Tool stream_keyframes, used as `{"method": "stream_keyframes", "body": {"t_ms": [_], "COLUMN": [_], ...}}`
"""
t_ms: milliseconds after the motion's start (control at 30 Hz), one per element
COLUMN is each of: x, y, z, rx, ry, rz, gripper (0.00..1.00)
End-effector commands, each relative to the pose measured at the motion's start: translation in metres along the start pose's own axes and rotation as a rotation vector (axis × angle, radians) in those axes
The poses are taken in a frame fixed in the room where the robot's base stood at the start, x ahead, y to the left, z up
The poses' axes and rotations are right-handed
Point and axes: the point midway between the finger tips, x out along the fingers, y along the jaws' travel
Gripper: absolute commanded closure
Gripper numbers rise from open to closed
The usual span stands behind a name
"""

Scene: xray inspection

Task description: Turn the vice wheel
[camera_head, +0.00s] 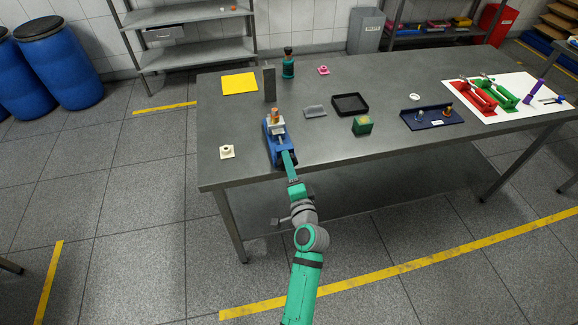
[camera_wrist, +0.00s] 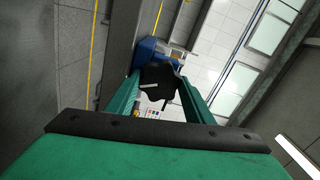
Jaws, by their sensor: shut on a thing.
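The blue vice (camera_head: 269,140) stands near the front left edge of the grey metal table and holds a pale block with an orange-brown top (camera_head: 275,120). In the wrist view the vice's blue body (camera_wrist: 146,48) shows beyond my fingers. The dark vice wheel (camera_wrist: 158,80) sits between the two green fingertips of my gripper (camera_wrist: 158,88), which is shut on it. In the head view my gripper (camera_head: 290,172) reaches the vice's near side, and the wheel is hidden there.
A green box (camera_head: 362,125), black tray (camera_head: 350,104) and navy tray (camera_head: 432,117) lie to the right.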

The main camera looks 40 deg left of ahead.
Motion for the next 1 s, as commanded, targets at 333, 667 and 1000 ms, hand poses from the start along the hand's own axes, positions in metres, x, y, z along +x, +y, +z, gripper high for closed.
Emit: {"method": "stream_keyframes", "body": {"t_ms": [333, 667, 1000], "x": [-0.0002, 0.0002, -0.0003], "y": [0.0006, 0.0007, 0.0009], "z": [-0.0025, -0.0018, -0.003], "rx": [0.195, 0.256, 0.257], "ry": [0.005, 0.004, 0.006], "rz": [0.0, 0.0, 0.0], "gripper": [0.75, 0.75, 0.75]}}
